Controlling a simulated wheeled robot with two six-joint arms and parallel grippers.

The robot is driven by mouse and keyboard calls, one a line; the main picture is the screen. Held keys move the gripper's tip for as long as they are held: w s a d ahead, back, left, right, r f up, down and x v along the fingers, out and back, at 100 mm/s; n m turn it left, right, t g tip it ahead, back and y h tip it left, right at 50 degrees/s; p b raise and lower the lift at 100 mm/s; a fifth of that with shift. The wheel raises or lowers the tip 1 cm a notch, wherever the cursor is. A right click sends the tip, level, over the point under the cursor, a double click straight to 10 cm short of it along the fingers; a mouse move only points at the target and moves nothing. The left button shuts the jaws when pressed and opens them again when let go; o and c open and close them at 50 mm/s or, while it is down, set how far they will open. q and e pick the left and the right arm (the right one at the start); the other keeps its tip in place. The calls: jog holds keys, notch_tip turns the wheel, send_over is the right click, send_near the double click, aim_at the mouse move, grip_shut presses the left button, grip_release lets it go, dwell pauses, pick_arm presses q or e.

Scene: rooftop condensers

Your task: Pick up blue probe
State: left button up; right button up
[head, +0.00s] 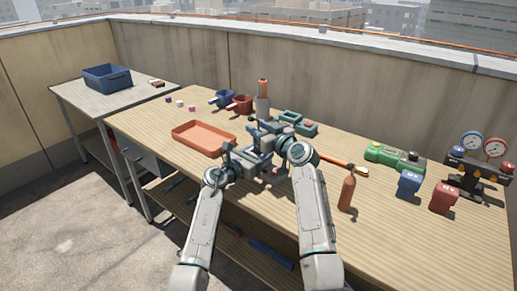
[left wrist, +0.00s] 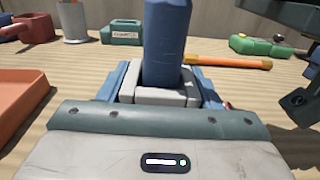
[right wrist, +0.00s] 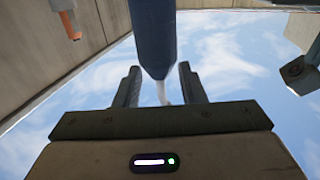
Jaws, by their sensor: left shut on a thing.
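The blue probe (left wrist: 163,40) stands up between the fingers of my left gripper (left wrist: 165,92), which is shut on it. In the right wrist view the probe (right wrist: 153,38) comes down from the top edge and tapers to a thin pale tip. That tip lies between the parted fingers of my right gripper (right wrist: 160,88), with gaps on both sides, so the right gripper is open. In the head view both grippers meet above the near middle of the table, and they mostly hide the probe.
An orange tray (head: 204,137) lies left of my grippers. Red and blue cups (head: 239,104), a holder (head: 262,106) and green cases (head: 292,117) stand behind.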

jog(key=shift+w, duration=0.1)
jog(key=shift+c, duration=0.3)
grip_shut()
notch_tip(320, 180, up, 10)
jog(key=shift+r, duration=0.1)
pick_arm(q)
jog(key=o, duration=1.6)
